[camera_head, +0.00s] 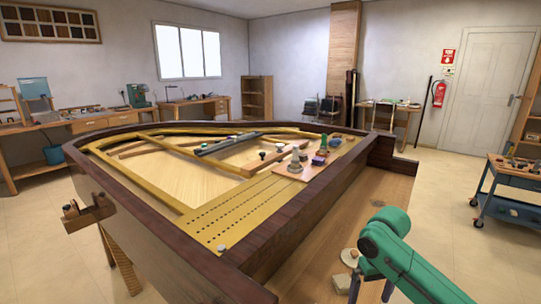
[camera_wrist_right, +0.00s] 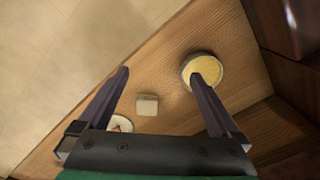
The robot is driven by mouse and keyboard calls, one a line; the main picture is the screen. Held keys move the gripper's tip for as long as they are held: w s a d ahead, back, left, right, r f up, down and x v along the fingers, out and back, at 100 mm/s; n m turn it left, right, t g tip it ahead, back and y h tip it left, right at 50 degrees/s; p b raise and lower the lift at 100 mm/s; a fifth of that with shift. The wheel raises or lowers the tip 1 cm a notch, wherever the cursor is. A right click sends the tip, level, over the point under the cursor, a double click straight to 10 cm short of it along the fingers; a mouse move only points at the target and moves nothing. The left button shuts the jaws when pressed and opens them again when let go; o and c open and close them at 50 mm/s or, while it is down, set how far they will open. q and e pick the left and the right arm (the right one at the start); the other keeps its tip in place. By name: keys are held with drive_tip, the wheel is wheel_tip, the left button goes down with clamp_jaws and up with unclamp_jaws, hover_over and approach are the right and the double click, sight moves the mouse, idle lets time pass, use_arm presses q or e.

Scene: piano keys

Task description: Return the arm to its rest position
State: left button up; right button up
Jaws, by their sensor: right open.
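My right arm, green, comes in from the lower right in the head view. Its gripper (camera_head: 370,290) points down over the wooden ledge (camera_head: 385,190) at the front of the piano. In the right wrist view the two dark fingers (camera_wrist_right: 160,76) stand wide apart with nothing between them. A small pale block (camera_wrist_right: 147,105) lies on the wood below and between the fingers. A round yellow-topped tin (camera_wrist_right: 203,66) is partly covered by the finger on the right. My left gripper is in neither view.
The open piano body with its gold frame (camera_head: 205,225) and dark rim (camera_head: 300,212) lies to the left of my arm. Small tools and a wooden board (camera_head: 290,172) sit on it. A blue trolley (camera_head: 510,205) stands at the right. Floor (camera_head: 450,240) is clear between.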

drive_tip(key=d+m+h, duration=0.2)
drive_tip(key=d, duration=1)
drive_tip(key=s+d+f+m+t+h, duration=0.1)
drive_tip(key=s+d+f+h, duration=0.15)
drive_tip(key=d+f, duration=0.8)
drive_tip(key=s+d+f+t+h, duration=0.1)
drive_tip(key=s+d+f, duration=0.45)
drive_tip(key=d, duration=0.75)
drive_tip(key=s+d+f+n+h, duration=0.2)
drive_tip(key=s+d+f+n, duration=0.15)
drive_tip(key=s+d, duration=0.6)
drive_tip(key=s+d+f+n+h, duration=0.3)
drive_tip(key=s+d, duration=0.4)
drive_tip(key=s, duration=0.6)
drive_tip(key=s+a+f+m+y, duration=0.1)
drive_tip(key=s+a+f+y, duration=0.2)
drive_tip(key=a+f, duration=0.9)
drive_tip(key=s+a+f+y, duration=0.35)
drive_tip(key=a+f, duration=0.55)
drive_tip(key=a, duration=0.6)
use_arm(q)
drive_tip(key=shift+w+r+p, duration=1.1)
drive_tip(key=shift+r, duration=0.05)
use_arm(e)
drive_tip(key=a+f+m+g+y, duration=0.1)
drive_tip(key=a+f+y, duration=0.2)
drive_tip(key=a, duration=2)
drive_tip(key=shift+s+f+m+y, duration=0.15)
drive_tip(key=shift+s+m+y, duration=0.2)
drive_tip(key=shift+s+y, duration=0.15)
